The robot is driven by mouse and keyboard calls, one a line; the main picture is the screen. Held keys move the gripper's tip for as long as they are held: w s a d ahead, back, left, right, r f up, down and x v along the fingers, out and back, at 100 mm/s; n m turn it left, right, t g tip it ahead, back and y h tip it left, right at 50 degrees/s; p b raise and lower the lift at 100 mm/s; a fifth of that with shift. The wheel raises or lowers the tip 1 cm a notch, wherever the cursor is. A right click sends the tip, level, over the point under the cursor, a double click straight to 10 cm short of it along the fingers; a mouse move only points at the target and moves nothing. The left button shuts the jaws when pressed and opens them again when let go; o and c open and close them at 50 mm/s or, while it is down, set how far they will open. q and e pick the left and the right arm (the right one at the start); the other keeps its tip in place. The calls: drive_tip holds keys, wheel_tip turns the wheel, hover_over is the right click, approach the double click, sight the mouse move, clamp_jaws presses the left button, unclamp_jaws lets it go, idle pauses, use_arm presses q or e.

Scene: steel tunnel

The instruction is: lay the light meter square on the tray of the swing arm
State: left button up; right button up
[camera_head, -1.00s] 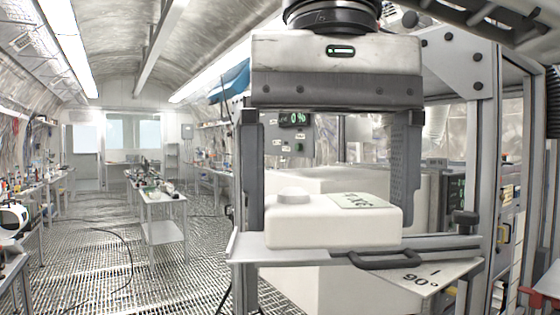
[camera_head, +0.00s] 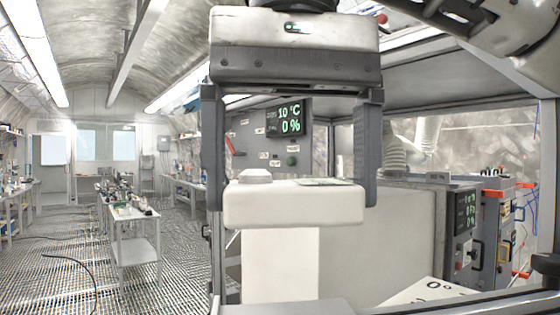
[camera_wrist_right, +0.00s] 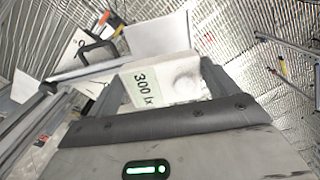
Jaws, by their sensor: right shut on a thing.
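The light meter (camera_head: 293,207) is a white block with a low round dome and a pale label on top. It hangs between the fingers of my right gripper (camera_head: 290,195), which is shut on it. A grey flat part, seemingly the swing arm (camera_head: 285,308), shows at the bottom edge of the head view, below the meter. In the wrist view a grey bar with a dark handle (camera_wrist_right: 97,50) lies beyond the meter. The tray surface is not clearly visible. My left gripper is not in view.
A white plate marked "0°" (camera_head: 430,292) lies low at the right. A panel with green readouts (camera_head: 285,120) stands behind the gripper. A white upright block (camera_head: 280,265) is below the meter. Grey instrument cabinets (camera_head: 465,230) stand at the right; workbenches line the left.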

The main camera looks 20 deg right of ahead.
sight(299, 227)
drive_tip(key=shift+s+f, duration=0.25)
drive_tip(key=shift+s, duration=0.05)
drive_tip(key=f, duration=0.4)
drive_tip(key=shift+s+f+b, duration=0.2)
drive_tip(key=shift+b, duration=0.2)
drive_tip(key=shift+f+b, duration=0.4)
drive_tip(key=shift+f, duration=0.55)
drive_tip(key=shift+f+b, duration=0.35)
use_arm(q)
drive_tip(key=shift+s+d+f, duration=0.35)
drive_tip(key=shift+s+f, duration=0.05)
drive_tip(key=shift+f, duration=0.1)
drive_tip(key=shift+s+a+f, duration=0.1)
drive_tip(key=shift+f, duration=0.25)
use_arm(e)
drive_tip(key=shift+f, duration=0.5)
drive_tip(key=o, duration=0.9)
